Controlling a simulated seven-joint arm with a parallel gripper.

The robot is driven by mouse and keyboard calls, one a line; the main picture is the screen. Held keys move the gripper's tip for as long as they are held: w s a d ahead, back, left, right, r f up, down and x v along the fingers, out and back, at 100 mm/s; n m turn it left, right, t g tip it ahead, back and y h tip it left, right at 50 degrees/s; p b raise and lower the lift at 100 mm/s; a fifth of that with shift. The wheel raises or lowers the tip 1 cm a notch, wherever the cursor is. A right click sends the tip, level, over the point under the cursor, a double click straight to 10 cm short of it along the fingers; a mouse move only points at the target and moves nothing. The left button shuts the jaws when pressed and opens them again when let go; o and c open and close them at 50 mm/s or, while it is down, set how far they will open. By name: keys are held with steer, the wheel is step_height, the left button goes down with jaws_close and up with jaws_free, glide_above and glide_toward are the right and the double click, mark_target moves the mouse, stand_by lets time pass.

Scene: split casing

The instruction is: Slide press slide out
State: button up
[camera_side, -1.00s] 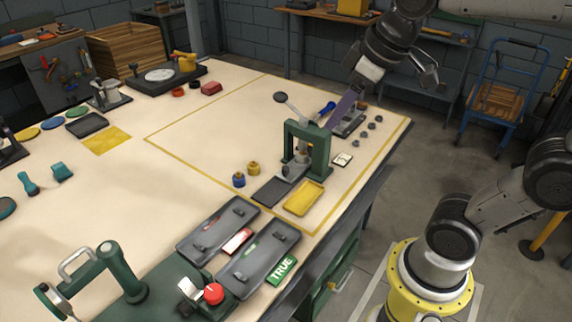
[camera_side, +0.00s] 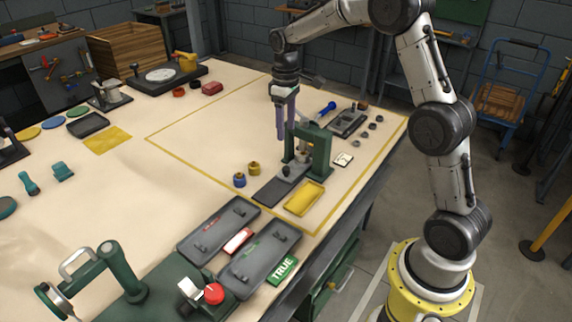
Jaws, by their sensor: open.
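The press is a green arched frame (camera_side: 318,150) standing near the right edge of the table. Its slide (camera_side: 290,173) is a grey plate at the base, on the side facing a dark flat pad (camera_side: 270,191). A small part shows on the slide, too small to make out. My gripper (camera_side: 282,137) points down at the left side of the press frame, with its long purple-grey fingers above the table. It is open and holds nothing visible. It hides part of the press lever and frame. Whether the fingers touch the press cannot be told.
A yellow tray (camera_side: 304,198) lies in front of the press. A blue knob (camera_side: 239,180) and a yellow knob (camera_side: 254,168) stand to the left. A blue-handled tool (camera_side: 327,108) and a dark fixture (camera_side: 347,122) lie behind.

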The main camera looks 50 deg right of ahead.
mark_target(286, 167)
step_height(286, 167, down, 13)
steer(key=shift+f, duration=0.15)
stand_by(0.4)
jaws_close()
stand_by(1.3)
